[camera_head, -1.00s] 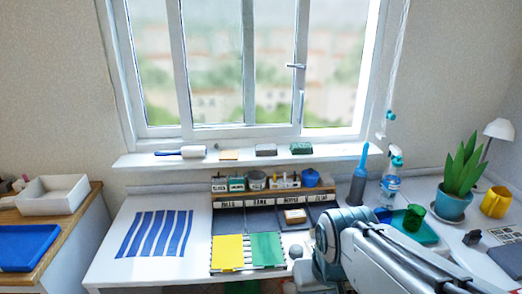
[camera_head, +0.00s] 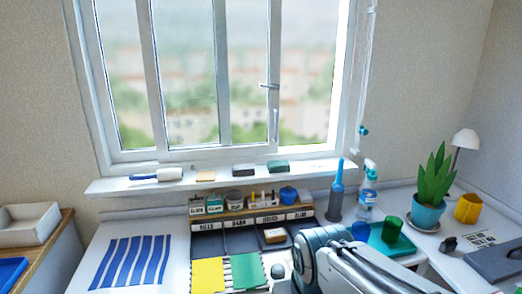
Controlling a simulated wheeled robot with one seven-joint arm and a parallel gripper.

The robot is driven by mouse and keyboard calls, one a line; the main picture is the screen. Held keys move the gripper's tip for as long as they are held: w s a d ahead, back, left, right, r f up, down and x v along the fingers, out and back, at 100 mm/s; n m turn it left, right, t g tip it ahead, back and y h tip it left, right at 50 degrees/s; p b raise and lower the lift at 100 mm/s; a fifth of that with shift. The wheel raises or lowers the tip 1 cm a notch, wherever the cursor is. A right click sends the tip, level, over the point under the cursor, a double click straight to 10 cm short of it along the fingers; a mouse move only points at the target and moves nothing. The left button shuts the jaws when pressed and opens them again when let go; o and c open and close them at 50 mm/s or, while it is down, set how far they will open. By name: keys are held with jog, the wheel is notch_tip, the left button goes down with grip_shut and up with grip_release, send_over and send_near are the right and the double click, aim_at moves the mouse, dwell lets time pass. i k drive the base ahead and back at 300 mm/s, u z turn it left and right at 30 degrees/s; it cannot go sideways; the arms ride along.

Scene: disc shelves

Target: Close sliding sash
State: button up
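The window stands at the back, and its sliding sash shows by a white upright stile (camera_head: 274,60) with a small lever handle (camera_head: 268,86). To the right of this stile is a tall, brighter strip up to the right window jamb (camera_head: 343,75), and the sash stands apart from that jamb. Another white upright (camera_head: 222,75) stands left of the stile. My arm shows at the bottom centre and right, in front of the desk and well below the sash. My gripper is not visible.
The sill (camera_head: 215,175) holds a blue-handled roller (camera_head: 157,175) and several small blocks. A cord hangs right of the window.

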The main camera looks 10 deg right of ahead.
aim_at(145, 11)
jog(key=k, duration=0.6)
jog(key=u, duration=0.6)
jog(key=i, duration=0.4)
jog(key=u, duration=0.75)
jog(key=i, duration=1.3)
jog(key=z, duration=0.65)
